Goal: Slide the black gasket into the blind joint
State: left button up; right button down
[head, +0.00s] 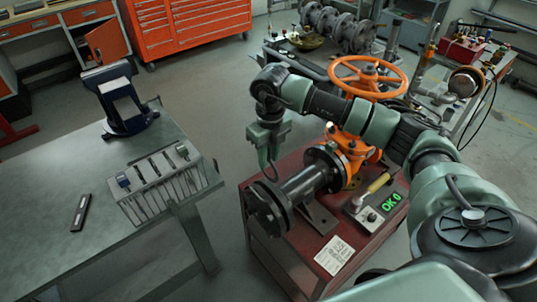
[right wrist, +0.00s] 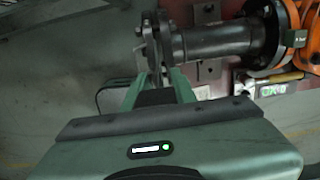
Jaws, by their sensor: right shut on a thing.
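The blind joint (head: 267,208) is the pair of dark round flanges at the near left end of the grey pipe (head: 306,184). It also shows at the top of the right wrist view (right wrist: 149,42). My right gripper (head: 270,178) points down just above and behind the joint. In the right wrist view its fingers (right wrist: 154,78) come together right at the flanges' edge. They are shut on a thin dark piece, which I take for the black gasket; it is mostly hidden by the fingers and flanges. I cannot tell how deep it sits between the flanges. My left gripper is not in view.
An orange valve with a handwheel (head: 368,76) stands behind the pipe on the red cart (head: 290,262). A box with a green "OK 0" display (head: 391,201) sits to its right. The workbench (head: 60,190) at left holds a vise (head: 122,100) and a slotted rack (head: 165,185).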

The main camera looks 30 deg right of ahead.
aim_at(269, 170)
jog(key=shift+f+b, duration=1.25)
jog(key=shift+f, duration=0.7)
jog(key=shift+b, duration=0.35)
jog(key=shift+f+b, duration=3.65)
jog(key=shift+f, duration=1.05)
jog(key=c, duration=1.1)
grip_release()
jog(key=shift+o, duration=0.2)
jog(key=shift+s+r+b, duration=0.15)
jog(key=shift+r+b, duration=0.6)
jog(key=shift+r, duration=3.25)
